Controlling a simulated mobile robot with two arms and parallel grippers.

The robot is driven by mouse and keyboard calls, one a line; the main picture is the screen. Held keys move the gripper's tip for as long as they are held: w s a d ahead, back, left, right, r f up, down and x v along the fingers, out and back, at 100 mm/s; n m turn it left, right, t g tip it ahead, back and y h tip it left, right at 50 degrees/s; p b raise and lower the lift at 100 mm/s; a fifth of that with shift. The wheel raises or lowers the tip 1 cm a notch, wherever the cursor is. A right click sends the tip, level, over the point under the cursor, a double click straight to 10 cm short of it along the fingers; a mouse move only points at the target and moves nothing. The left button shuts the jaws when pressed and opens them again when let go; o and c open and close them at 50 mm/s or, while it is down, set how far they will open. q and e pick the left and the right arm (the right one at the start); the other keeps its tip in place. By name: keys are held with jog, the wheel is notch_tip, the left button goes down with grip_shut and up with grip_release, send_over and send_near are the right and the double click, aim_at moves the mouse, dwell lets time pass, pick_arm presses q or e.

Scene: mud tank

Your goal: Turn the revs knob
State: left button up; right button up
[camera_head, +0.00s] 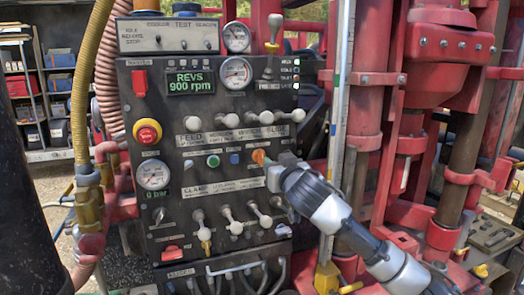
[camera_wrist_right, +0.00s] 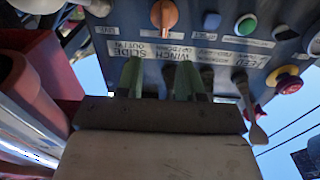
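The control panel (camera_head: 216,140) has a green-lit display (camera_head: 191,82) reading REVS 900 rpm. An orange knob (camera_head: 258,157) sits right of the panel's middle; its own label is not readable. In the right wrist view the panel is upside down, and the orange knob (camera_wrist_right: 164,14) lies at the top, ahead of the fingertips. My right gripper (camera_head: 272,166) is close to the knob from the right. Its two green-tipped fingers (camera_wrist_right: 160,72) are spread with nothing visibly held between them, so it is open; I see no contact with the knob. My left gripper is not in view.
White-knobbed levers stand above (camera_head: 228,121) and below (camera_head: 236,227) the knob's row. A green button (camera_head: 213,161) and blue button (camera_head: 234,159) are left of it. A red-and-yellow emergency stop (camera_head: 148,132) is further left. Red machine columns (camera_head: 368,125) stand at the right.

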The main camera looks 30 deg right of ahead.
aim_at(263, 154)
jog(key=p+x, duration=0.1)
jog(key=x, duration=0.1)
jog(key=p+x, duration=0.1)
jog(key=x, duration=0.2)
jog(key=p+x, duration=0.2)
jog(key=x, duration=0.1)
jog(key=shift+w+a+r, duration=0.15)
jog(key=shift+w+a, duration=0.1)
jog(key=shift+w, duration=0.35)
jog(key=shift+d, duration=0.1)
grip_shut()
